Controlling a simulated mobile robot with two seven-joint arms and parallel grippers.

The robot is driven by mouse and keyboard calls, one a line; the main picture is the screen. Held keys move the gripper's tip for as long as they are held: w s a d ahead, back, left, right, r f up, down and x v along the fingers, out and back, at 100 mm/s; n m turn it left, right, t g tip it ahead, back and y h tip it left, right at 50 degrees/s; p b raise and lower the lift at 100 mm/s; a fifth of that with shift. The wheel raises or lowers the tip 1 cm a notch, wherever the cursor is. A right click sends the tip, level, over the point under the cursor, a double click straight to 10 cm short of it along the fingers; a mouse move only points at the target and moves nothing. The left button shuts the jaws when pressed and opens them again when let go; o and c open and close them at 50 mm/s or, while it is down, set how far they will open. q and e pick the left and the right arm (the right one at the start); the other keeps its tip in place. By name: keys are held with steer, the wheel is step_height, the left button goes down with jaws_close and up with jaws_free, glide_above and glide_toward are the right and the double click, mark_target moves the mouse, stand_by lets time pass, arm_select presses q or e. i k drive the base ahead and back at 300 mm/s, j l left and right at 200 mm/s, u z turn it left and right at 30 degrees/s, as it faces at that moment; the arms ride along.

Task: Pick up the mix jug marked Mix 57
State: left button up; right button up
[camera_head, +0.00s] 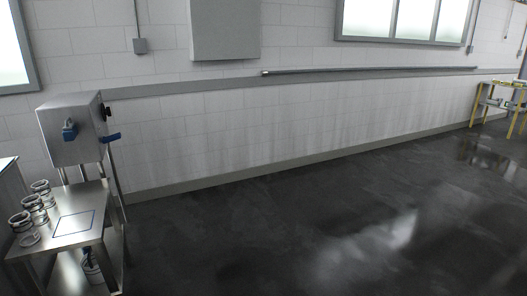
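I see no jug marked Mix 57 in the head view, and no label there is large enough to read. A white container with a blue top (92,268) stands on the lower shelf of the steel table at the lower left; I cannot tell what it is. Neither of my grippers shows in the head view.
A steel table (100,236) at the left carries several metal ring-shaped pieces (32,203) and a dark outlined square (74,222). A steel cabinet with blue handles (72,125) stands behind it. The dark floor (300,220) is clear. A yellow-legged stand (478,105) is far right.

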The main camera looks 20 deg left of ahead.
mark_target(22, 225)
steer(key=i+j+u, duration=0.1)
steer(key=i+u, duration=0.5)
steer(key=u, duration=0.15)
steer(key=i+u, duration=0.75)
steer(key=i, duration=0.9)
steer(key=i+l+u, duration=0.1)
steer(key=i+u, duration=0.25)
steer(key=i+l+u, duration=0.2)
steer(key=i+u, duration=0.15)
steer(key=i, duration=0.15)
